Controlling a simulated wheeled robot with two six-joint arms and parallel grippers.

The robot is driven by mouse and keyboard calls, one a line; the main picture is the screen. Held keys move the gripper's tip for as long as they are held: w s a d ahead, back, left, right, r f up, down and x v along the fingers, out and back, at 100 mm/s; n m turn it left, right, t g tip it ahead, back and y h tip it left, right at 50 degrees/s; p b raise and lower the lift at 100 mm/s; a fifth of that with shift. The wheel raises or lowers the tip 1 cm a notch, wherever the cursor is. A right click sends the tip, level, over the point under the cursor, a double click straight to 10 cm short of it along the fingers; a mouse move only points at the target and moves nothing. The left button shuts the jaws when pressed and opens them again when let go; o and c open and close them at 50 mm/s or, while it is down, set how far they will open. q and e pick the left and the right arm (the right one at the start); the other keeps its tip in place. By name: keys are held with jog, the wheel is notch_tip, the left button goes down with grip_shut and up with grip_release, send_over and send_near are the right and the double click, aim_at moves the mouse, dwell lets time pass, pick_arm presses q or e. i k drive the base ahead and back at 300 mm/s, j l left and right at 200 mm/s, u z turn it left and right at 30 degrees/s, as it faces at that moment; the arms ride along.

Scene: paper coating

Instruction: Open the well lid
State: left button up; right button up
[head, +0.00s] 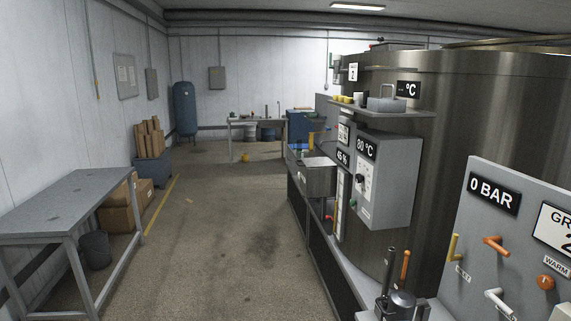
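I cannot pick out a well lid with certainty in the head view.
A large metal tank (470,110) fills the right side, with a control panel (480,245) reading 0 BAR and a grey box (385,180) marked 80 °C. A grey table (75,195) stands left. A workbench (255,121) is at the back.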

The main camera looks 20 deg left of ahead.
aim_at(314, 162)
jog(key=i+j, duration=0.15)
jog(key=j, duration=0.2)
jog(key=i+j, duration=0.15)
jog(key=j, duration=0.25)
jog(key=i+j, duration=0.15)
jog(key=j, duration=0.2)
jog(key=i+j, duration=0.15)
jog(key=j, duration=0.2)
jog(key=i+j, duration=1.25)
jog(key=i+l, duration=0.15)
jog(key=i, duration=0.45)
jog(key=i+l, duration=0.1)
jog(key=i, duration=0.55)
